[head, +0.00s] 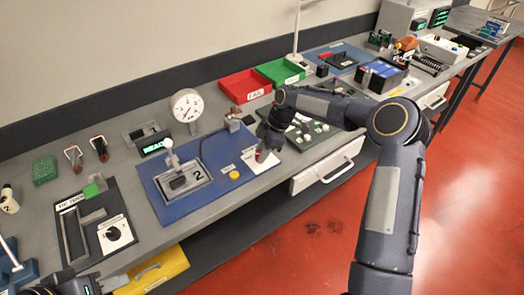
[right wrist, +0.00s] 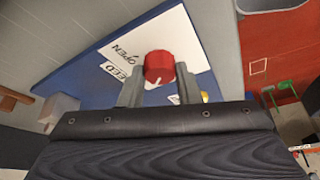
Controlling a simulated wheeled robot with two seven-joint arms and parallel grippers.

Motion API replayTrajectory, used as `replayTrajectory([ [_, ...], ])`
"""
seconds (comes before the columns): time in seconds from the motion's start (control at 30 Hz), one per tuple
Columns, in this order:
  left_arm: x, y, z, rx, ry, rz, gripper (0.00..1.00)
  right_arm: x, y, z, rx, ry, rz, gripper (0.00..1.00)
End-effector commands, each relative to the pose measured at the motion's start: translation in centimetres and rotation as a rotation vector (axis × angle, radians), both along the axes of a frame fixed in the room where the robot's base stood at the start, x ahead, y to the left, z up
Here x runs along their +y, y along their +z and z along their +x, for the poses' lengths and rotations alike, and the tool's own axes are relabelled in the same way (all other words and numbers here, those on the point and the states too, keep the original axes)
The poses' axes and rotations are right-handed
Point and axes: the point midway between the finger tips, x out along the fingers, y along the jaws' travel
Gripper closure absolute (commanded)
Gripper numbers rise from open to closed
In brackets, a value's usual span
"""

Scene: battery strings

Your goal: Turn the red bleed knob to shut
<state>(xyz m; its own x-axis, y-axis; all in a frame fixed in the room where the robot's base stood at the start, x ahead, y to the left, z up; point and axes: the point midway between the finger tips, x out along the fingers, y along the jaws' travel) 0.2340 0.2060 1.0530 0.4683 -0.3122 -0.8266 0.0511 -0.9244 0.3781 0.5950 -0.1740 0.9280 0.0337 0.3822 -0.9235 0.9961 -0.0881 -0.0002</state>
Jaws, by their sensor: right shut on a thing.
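The red bleed knob (right wrist: 158,66) sits on a white label plate (right wrist: 120,52) with the words OPEN and BLEED readable. A white pointer mark shows on the knob's lower edge, toward my gripper. My right gripper (right wrist: 160,92) has a finger on each side of the knob and is shut on it. In the head view the right gripper (head: 263,153) reaches down to the red knob (head: 261,157) at the right end of the blue panel (head: 222,147), hiding part of it. My left gripper (head: 72,284) is only partly in view at the bottom left; its fingers are unclear.
A pressure gauge (head: 187,106) stands behind the blue panel. Red (head: 245,86) and green (head: 280,72) trays lie behind.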

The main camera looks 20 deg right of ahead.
Motion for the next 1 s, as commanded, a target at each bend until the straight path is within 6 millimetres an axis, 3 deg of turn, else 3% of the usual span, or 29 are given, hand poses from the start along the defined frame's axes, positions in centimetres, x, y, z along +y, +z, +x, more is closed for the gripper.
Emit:
replayTrajectory([
  [0.67,0.00,0.05,0.00,0.000,0.000,0.000,0.64,-0.09,-0.03,0.03,0.000,0.060,-0.003,0.93],
  [0.7,0.00,0.05,0.00,0.000,0.000,0.000,0.64,-0.10,-0.03,0.03,0.000,0.060,-0.003,0.66],
  [0.83,0.00,0.05,0.00,0.000,0.000,0.000,0.64,-0.08,-0.02,0.03,-0.001,0.059,-0.003,0.49],
  [1.0,0.00,0.05,0.00,0.000,0.000,0.000,0.64,-0.05,-0.02,0.04,-0.001,0.059,-0.002,0.48],
])
